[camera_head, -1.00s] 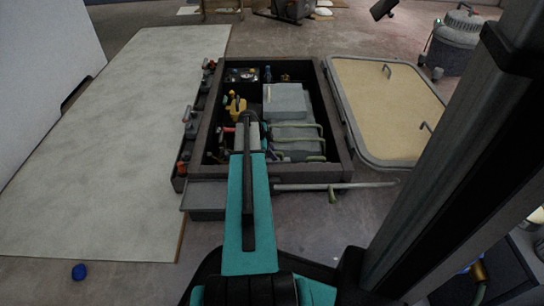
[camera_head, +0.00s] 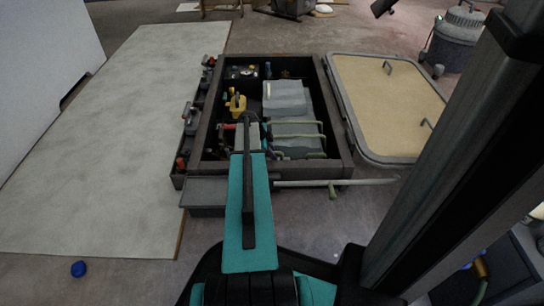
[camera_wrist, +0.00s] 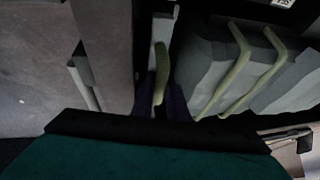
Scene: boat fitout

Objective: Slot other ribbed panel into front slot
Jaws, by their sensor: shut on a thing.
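My gripper (camera_head: 247,122) reaches over the front left part of a dark-framed open box (camera_head: 343,160). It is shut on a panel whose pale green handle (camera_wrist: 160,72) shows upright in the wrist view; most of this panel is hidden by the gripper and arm. To its right, grey panels (camera_head: 292,129) with pale green bar handles lie side by side in the box; they also show in the wrist view (camera_wrist: 203,60). Ribs and the front slot cannot be made out. I cannot tell how deep the held panel sits.
A yellow item (camera_head: 237,104) and a black box (camera_head: 242,73) are in the left and back of the compartment. A pale grey block (camera_head: 284,96) stands behind the handled panels. An open hatch lid (camera_head: 385,105) lies right; a rod (camera_head: 360,183) crosses the front edge.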

